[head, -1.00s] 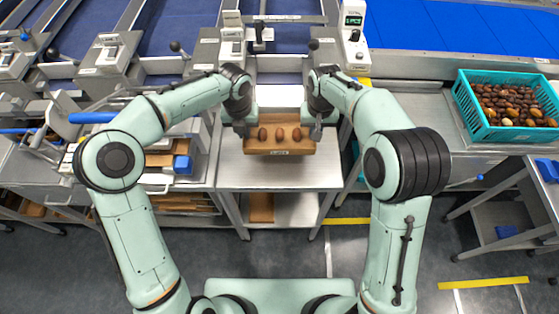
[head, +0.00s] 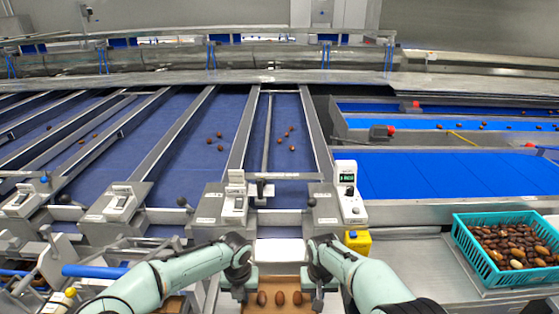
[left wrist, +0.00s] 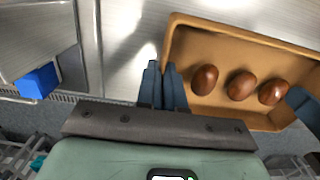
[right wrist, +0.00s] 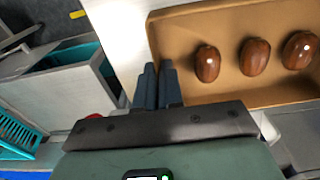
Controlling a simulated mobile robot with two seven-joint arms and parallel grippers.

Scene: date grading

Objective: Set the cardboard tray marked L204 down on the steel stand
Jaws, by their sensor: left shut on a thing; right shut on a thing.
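The brown cardboard tray (head: 278,282) holds three dates in a row at the bottom of the head view. It also fills the upper right of the left wrist view (left wrist: 215,112) and right wrist view (right wrist: 180,45). My left gripper (head: 241,290) is shut on its left end, and its fingers (left wrist: 162,85) grip the wall. My right gripper (head: 317,297) is shut on the right end, with its fingers (right wrist: 157,85) at the wall. Bare metal of the steel stand (left wrist: 125,45) shows beside the tray in the left wrist view. Any gap beneath the tray and its marking are hidden.
Beyond the tray are a white plate (head: 280,252), lever housings (head: 235,205) and blue sorting lanes (head: 190,130) with a few dates. A scale-like unit (head: 347,192) and yellow block (head: 357,241) stand to the right. A teal crate of dates (head: 478,268) sits far right.

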